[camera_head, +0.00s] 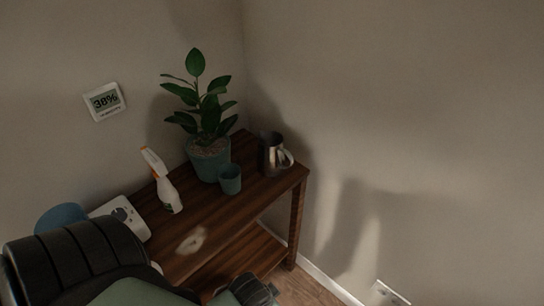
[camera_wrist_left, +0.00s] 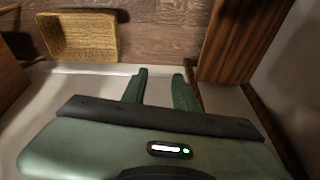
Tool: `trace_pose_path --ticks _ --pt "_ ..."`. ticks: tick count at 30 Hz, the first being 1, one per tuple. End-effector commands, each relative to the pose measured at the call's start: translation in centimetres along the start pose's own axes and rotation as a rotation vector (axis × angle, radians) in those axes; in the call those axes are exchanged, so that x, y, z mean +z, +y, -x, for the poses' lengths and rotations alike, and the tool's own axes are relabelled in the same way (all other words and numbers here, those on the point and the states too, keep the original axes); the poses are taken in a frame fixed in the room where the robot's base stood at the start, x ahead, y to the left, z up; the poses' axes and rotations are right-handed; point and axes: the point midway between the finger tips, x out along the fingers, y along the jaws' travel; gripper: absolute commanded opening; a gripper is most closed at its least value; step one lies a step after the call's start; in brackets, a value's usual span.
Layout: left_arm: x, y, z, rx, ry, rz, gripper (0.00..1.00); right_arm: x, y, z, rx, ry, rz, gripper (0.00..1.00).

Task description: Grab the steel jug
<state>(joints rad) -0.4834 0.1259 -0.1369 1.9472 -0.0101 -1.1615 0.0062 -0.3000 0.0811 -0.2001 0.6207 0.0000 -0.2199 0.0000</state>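The steel jug (camera_head: 271,154) stands upright on the wooden table (camera_head: 244,222), near its far right corner by the wall. Its handle is on the right side. My left gripper (camera_wrist_left: 159,82) is open in the left wrist view, with two green fingers apart and nothing between them. In the head view, dark and green parts of my left arm fill the bottom left, below and left of the jug; the fingers cannot be made out there. The jug is not in the left wrist view. My right gripper is in neither view.
A potted plant (camera_head: 209,160), a small green cup (camera_head: 230,180) and a spray bottle (camera_head: 168,192) stand left of the jug. A white device (camera_head: 122,216) lies nearer. A lower shelf (camera_head: 245,262) is under the tabletop. The left wrist view shows a wicker basket (camera_wrist_left: 82,37).

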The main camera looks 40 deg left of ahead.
Motion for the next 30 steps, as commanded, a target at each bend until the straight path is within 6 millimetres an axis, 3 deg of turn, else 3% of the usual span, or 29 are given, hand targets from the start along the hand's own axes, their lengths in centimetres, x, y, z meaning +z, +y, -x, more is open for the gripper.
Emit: trace_pose_path --ticks 6,15,19,24,30 --pt "-7.2 -4.7 6.3 -0.107 0.182 -0.021 0.29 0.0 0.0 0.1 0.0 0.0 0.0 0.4" --pt "-19.3 -14.0 10.4 -0.323 0.543 -0.1 0.29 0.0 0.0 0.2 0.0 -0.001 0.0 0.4" --pt "-23.7 -17.3 12.1 -0.398 0.679 -0.147 0.29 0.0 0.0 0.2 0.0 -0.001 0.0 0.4" --pt "-27.3 -20.1 13.9 -0.46 0.799 -0.195 0.29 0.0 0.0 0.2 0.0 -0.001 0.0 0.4" --pt "-29.0 -21.1 13.6 -0.472 0.826 -0.207 0.29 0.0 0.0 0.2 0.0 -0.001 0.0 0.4"
